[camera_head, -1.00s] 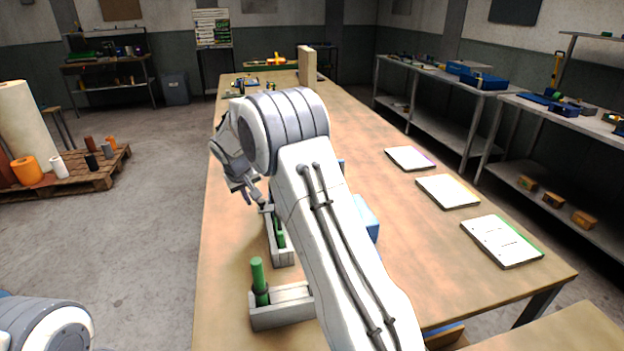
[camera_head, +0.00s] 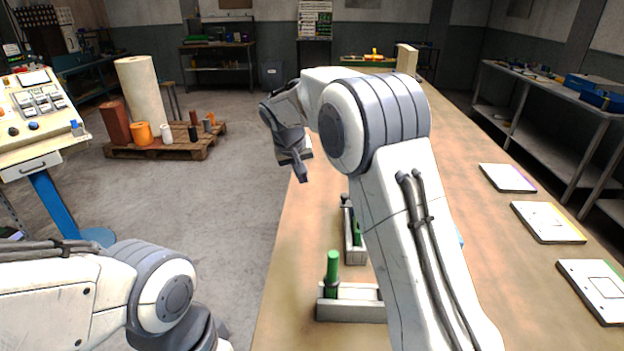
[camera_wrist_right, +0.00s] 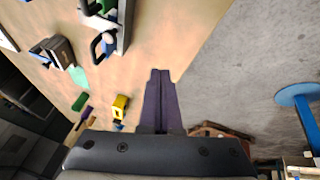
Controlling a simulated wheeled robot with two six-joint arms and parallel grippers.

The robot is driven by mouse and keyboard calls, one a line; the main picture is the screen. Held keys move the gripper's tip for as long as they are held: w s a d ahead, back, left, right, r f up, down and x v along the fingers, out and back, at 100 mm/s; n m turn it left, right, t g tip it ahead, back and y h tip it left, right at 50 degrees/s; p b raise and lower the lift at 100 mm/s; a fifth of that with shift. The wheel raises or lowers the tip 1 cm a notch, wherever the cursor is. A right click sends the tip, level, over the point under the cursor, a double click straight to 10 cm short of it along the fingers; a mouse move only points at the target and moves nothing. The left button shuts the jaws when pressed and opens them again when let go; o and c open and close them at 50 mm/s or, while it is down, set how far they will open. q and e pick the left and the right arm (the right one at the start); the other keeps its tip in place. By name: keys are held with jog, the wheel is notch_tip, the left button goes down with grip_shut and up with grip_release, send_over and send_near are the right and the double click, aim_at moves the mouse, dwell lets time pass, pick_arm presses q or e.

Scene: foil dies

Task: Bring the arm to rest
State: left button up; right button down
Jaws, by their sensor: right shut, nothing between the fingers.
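My right arm reaches out over the long wooden workbench (camera_head: 290,290) in the head view. My right gripper (camera_head: 303,178) is shut and empty, pointing down near the bench's left edge. Its closed dark fingers also show in the right wrist view (camera_wrist_right: 160,78) with nothing between them. My left arm shows at the lower left, but its gripper is out of view.
Below the right gripper, a holder (camera_head: 345,309) with an upright green-handled tool (camera_head: 332,272) stands on the bench. A second holder (camera_head: 354,254) is partly hidden by my arm. White panels (camera_head: 548,222) lie at right.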

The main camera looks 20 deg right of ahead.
jog(key=s+a+n+g+y, duration=0.1)
jog(key=s+a+n+y, duration=0.1)
jog(key=s+a, duration=0.65)
jog(key=s+a+n+g+y, duration=0.1)
jog(key=s+a+n, duration=0.25)
jog(key=s, duration=0.95)
jog(key=s+f+n+g+y, duration=0.1)
jog(key=s+f+n+g, duration=0.1)
jog(key=s, duration=1.8)
jog(key=shift+s+a+f+n, duration=0.25)
jog(key=shift+s+f+n, duration=0.1)
jog(key=shift+f+n, duration=0.3)
jog(key=shift+f, duration=0.1)
